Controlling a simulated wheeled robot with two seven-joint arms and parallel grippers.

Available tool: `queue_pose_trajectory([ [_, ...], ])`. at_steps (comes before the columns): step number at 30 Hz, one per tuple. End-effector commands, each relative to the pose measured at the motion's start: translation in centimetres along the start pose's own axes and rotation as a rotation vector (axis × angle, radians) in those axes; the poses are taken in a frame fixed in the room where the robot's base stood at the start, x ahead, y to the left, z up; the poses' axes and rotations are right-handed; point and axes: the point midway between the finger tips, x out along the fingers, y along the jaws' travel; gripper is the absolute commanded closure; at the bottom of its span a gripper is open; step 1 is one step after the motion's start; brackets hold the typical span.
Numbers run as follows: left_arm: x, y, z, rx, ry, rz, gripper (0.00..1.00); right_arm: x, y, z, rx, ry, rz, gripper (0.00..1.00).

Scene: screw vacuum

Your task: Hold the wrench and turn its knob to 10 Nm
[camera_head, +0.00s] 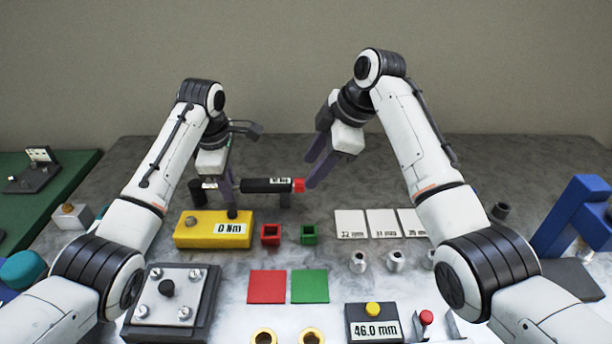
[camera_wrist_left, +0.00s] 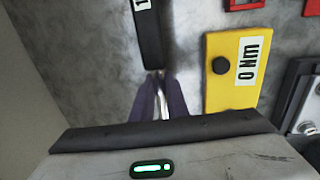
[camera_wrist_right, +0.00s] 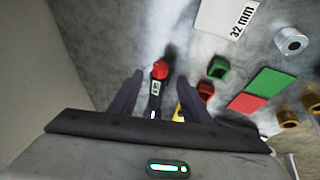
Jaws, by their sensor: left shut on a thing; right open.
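The wrench (camera_head: 262,186) is a black bar with a silver shaft and a red knob (camera_head: 299,185) at its right end. It lies level above the table. My left gripper (camera_head: 229,191) is shut on its silver shaft, as the left wrist view (camera_wrist_left: 162,95) shows. The white label on the handle is too small to read surely. My right gripper (camera_head: 311,172) is open beside the red knob. In the right wrist view the knob (camera_wrist_right: 160,69) appears between the spread fingers, near their tips, with no clear contact.
A yellow box (camera_head: 213,232) reading 0 Nm stands in front of the wrench. Red (camera_head: 270,234) and green (camera_head: 309,234) square holders sit nearby. White labelled cards (camera_head: 350,223) and metal nuts (camera_head: 358,262) lie to the right.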

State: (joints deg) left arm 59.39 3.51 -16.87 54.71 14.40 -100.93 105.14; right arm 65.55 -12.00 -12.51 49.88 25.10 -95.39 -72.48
Motion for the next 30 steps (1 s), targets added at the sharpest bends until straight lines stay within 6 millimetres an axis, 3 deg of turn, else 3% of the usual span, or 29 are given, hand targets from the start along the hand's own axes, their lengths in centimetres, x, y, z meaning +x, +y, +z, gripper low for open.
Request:
queue_pose_trajectory([
  [3,-0.1,0.0,0.0,0.000,0.000,0.001,1.00,-2.7,0.1,0.0,0.001,0.000,0.003,0.56],
  [9,-0.1,0.0,0.0,0.000,0.000,0.001,1.00,-5.5,0.0,0.0,0.001,0.000,0.000,0.56],
  [24,-0.1,0.0,0.0,0.000,0.001,0.001,1.00,-6.3,0.0,0.0,0.002,0.000,-0.002,0.56],
  [25,-0.1,0.0,-0.1,0.000,0.001,0.001,0.81,-6.3,0.0,0.0,0.002,0.000,-0.002,0.56],
  [27,-0.1,0.0,-0.1,0.000,0.001,0.001,0.70,-6.3,0.0,0.0,0.001,0.000,-0.002,0.56],
  [28,-0.1,0.0,-0.1,0.000,0.001,0.001,0.65,-6.3,0.0,0.0,0.001,0.000,-0.002,0.56],
  [30,0.0,0.0,0.0,0.000,0.001,0.001,0.65,-6.3,0.0,0.0,0.001,0.000,-0.002,0.56],
])
